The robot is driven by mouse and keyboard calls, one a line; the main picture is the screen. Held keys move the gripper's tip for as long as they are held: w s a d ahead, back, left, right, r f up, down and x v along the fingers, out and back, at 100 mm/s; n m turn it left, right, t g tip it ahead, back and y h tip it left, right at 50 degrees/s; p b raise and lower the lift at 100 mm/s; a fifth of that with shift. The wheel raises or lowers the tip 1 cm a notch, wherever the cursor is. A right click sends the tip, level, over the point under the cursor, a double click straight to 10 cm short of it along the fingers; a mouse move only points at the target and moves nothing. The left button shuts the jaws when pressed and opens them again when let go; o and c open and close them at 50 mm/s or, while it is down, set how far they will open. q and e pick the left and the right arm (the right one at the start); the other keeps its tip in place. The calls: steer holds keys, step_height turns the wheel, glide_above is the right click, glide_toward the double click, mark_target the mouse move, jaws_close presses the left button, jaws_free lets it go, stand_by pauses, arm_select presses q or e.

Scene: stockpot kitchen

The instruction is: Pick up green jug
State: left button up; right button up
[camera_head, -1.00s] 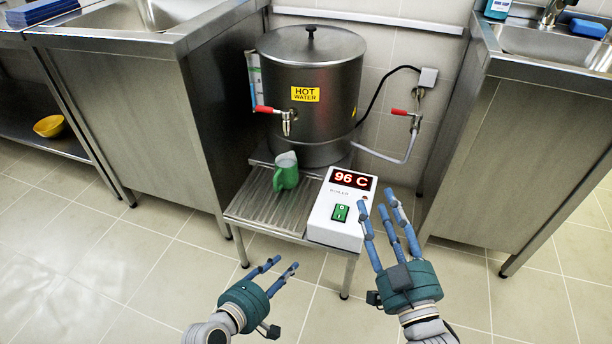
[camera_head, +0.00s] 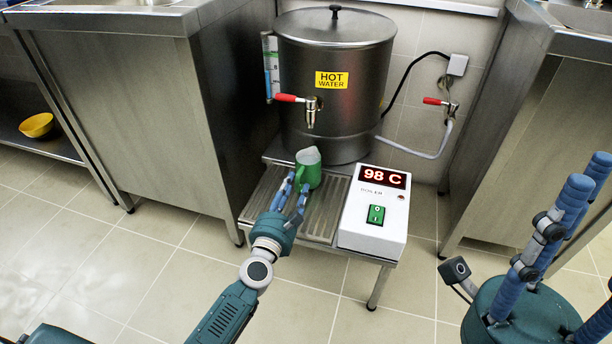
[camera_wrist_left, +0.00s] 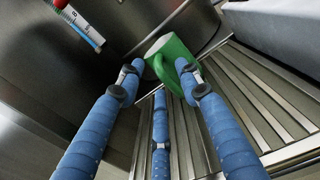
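The green jug (camera_head: 309,170) stands upright on the slatted metal stand (camera_head: 325,213), below the tap of the hot water boiler. My left gripper (camera_head: 290,194) is open, its blue fingers reaching toward the jug from the front left. My right gripper (camera_head: 560,250) is open and empty at the lower right, nearer the camera and partly cut off.
The steel boiler (camera_head: 340,85) has a red-handled tap (camera_head: 309,105) above the jug. A white control box (camera_head: 374,212) reading 98 C sits right of the jug. Steel cabinets flank the stand, the left one (camera_head: 120,110) close by. A yellow bowl (camera_head: 36,125) lies on a low shelf.

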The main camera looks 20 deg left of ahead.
mark_target(298, 177)
arm_select(q)
steer(key=w, duration=0.5)
steer(key=shift+b, duration=0.4)
jaws_close()
steer(key=shift+r, duration=0.2)
